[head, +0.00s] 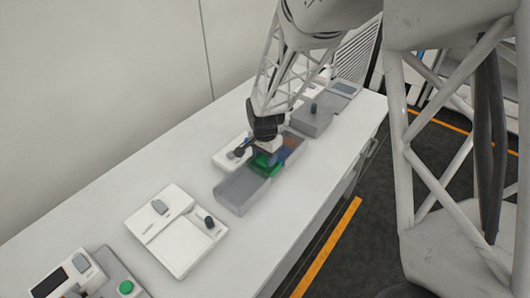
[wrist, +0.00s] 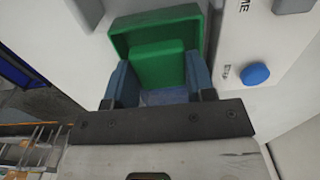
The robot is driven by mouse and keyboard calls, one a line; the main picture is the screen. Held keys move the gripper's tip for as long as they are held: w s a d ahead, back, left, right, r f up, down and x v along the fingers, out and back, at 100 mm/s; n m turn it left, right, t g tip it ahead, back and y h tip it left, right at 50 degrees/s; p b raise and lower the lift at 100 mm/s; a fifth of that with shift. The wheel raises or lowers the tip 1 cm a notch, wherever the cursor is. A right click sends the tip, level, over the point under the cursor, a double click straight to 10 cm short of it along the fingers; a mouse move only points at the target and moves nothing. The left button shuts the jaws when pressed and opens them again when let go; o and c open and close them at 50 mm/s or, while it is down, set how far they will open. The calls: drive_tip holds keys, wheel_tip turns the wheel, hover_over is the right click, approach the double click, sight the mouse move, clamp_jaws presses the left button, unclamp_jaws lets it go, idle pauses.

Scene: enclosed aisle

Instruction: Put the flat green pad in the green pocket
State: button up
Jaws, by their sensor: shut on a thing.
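The flat green pad (wrist: 158,66) is between the two blue-grey fingers of my gripper (wrist: 160,82) in the wrist view. My gripper is shut on it. The green pocket (wrist: 150,25) is an open green box whose walls rise beyond and beside the pad. The pad's far part lies inside the pocket's outline; I cannot tell whether it touches the floor of it. In the head view my gripper (head: 267,152) points down over the green pocket (head: 266,169), and the pad cannot be told apart from it there.
A grey tray (head: 236,197) holds the pocket, with blue and orange parts (head: 291,142) behind it. A white device with a blue knob (wrist: 256,74) stands close beside the pocket. Another white device (head: 172,235) is nearer on the white counter (head: 90,215). The counter's front strip is clear.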

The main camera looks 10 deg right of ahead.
drive_tip(key=shift+f, duration=0.2)
drive_tip(key=o, duration=1)
drive_tip(key=shift+r, duration=3.9)
